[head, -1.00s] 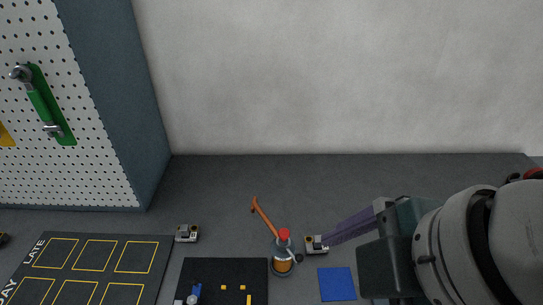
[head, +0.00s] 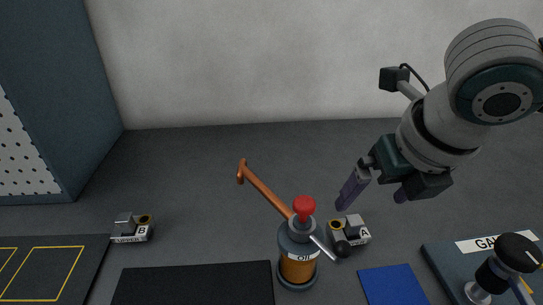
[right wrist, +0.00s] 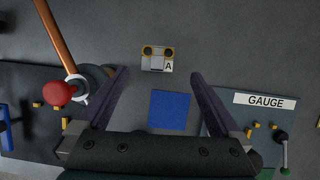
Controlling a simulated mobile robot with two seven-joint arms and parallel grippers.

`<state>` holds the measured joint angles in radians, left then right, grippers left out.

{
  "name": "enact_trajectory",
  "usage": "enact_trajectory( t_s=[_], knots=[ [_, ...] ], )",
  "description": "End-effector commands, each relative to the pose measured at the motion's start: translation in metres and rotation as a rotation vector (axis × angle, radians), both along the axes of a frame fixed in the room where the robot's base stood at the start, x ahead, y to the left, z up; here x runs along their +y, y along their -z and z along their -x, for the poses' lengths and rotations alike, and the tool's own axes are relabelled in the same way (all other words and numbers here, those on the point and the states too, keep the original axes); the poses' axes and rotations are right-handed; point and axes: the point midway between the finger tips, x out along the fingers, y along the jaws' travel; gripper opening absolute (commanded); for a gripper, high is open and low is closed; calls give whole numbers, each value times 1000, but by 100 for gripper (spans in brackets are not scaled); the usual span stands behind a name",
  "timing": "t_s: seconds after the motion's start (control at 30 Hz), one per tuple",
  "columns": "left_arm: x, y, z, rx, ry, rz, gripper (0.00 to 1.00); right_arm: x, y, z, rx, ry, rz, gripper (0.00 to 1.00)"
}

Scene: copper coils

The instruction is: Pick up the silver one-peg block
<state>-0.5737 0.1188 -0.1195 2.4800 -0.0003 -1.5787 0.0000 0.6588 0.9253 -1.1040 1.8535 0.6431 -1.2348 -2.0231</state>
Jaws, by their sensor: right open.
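A small grey-and-white block marked A (head: 362,236) sits on the bench right of the oil can; it also shows in the right wrist view (right wrist: 157,65), with two brass-ringed round features on top. A similar block marked B (head: 132,230), labelled UPPER, sits at the left. I cannot tell whether either is the silver one-peg block. My right gripper (head: 370,201) is open and empty, apart from and above block A in the head view. In the right wrist view its fingers (right wrist: 158,74) spread wide below block A. My left gripper is not in view.
The oil can (head: 297,265) with a red knob and orange handle stands left of block A. A blue square (head: 392,284), a GAUGE board (head: 442,268) with a black knob, and a dark mat (head: 195,283) lie in front. The back bench is clear.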

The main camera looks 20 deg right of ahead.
Motion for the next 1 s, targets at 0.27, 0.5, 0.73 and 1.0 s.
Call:
enact_trajectory(
  t_s=[0.27, 0.5, 0.73, 1.0],
  knots=[
    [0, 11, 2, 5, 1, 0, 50, -3, 35, -12, 3, -2, 3, 100],
    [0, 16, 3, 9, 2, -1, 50, -3, 54, -19, 3, -2, 3, 100],
    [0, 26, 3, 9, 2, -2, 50, -1, 87, -30, 1, -1, 2, 100],
    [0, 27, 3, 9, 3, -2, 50, -2, 94, -33, 0, -3, 2, 100]
  ],
)
